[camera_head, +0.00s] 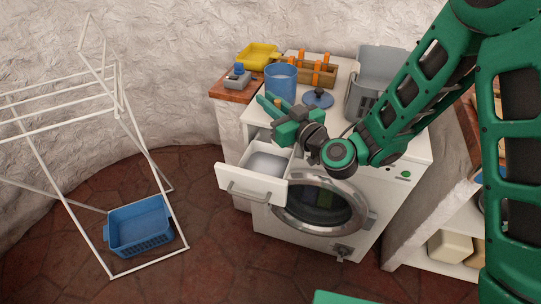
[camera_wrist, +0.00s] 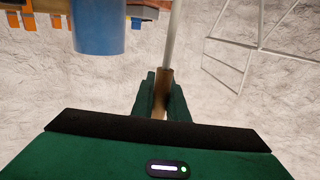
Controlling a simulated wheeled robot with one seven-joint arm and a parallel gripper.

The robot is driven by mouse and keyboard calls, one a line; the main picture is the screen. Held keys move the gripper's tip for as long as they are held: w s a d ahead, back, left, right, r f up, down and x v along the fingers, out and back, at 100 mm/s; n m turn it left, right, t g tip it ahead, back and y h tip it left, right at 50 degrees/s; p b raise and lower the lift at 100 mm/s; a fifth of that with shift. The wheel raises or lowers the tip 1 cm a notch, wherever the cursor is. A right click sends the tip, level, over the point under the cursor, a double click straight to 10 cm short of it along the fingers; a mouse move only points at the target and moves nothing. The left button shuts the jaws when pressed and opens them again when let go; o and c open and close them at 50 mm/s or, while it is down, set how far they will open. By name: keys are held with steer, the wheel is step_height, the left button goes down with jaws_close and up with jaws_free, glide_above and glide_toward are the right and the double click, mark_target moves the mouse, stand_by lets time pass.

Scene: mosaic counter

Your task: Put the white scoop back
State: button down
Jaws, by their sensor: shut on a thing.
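My gripper (camera_head: 270,106) is above the open white drawer (camera_head: 239,184), pointing left in the head view. In the wrist view my gripper (camera_wrist: 160,82) is shut on a brown handle with a pale shaft, which I take for the white scoop (camera_wrist: 174,38). The shaft runs up out of the picture, so the bowl is not seen. In the head view I cannot make out the held scoop. The drawer holds a pale grey-white filling or insert (camera_head: 267,164).
A white drying rack (camera_head: 48,187) and blue basket (camera_head: 140,225) stand at left. Floor between is clear.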

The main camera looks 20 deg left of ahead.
steer(key=w+r, duration=0.5)
steer(key=r, duration=0.8)
steer(key=w+d+f, duration=0.8)
steer(key=w+f, duration=0.1)
steer(key=f, duration=0.2)
steer(key=shift+w, duration=0.15)
steer(key=shift+f, duration=0.1)
steer(key=c, duration=1.7)
jaws_free()
steer(key=shift+c, duration=0.2)
